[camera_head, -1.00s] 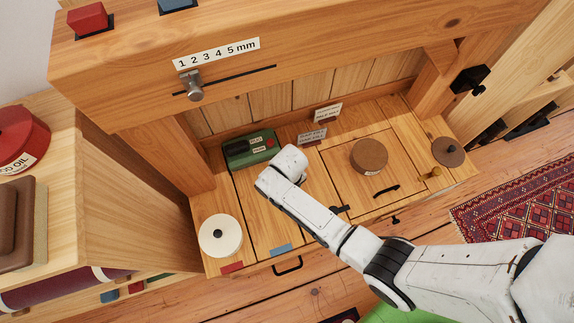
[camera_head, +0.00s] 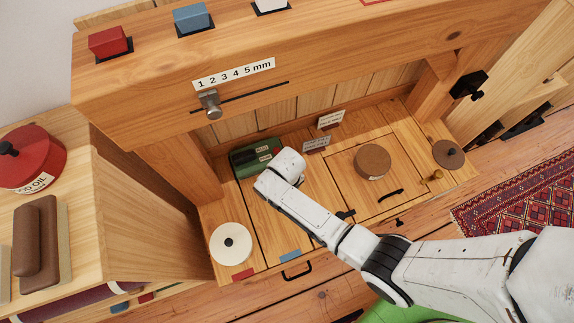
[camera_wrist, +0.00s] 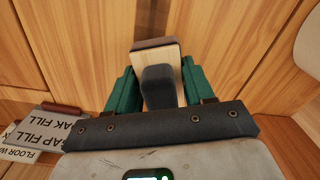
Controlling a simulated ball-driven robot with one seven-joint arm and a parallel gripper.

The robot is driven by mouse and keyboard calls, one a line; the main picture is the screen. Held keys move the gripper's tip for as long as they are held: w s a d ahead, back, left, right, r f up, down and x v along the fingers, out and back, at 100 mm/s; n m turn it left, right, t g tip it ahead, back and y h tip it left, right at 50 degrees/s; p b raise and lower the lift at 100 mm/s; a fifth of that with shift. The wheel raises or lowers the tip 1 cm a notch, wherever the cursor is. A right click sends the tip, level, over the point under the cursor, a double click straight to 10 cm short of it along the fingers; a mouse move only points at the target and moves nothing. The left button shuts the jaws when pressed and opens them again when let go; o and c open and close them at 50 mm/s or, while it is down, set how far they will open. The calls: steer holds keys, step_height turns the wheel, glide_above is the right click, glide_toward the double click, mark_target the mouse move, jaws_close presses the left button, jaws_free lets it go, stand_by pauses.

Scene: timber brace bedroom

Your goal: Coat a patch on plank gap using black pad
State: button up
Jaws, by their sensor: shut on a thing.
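My gripper (camera_wrist: 153,88) has green fingers in the wrist view and is shut on the black pad (camera_wrist: 158,90), a dark handle block on a pale wooden board with a dark edge at its far end. In the head view the plank wall (camera_head: 300,97) stands at the back of the bench, and my arm's end hides the gripper and pad.
Label cards (camera_head: 331,119) stand at the back of the bench; fill labels (camera_wrist: 42,140) are at left in the wrist view. A green box (camera_head: 257,157) is near my wrist.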

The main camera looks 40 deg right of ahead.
steer(key=shift+r+p, duration=2.75)
steer(key=shift+r, duration=0.5)
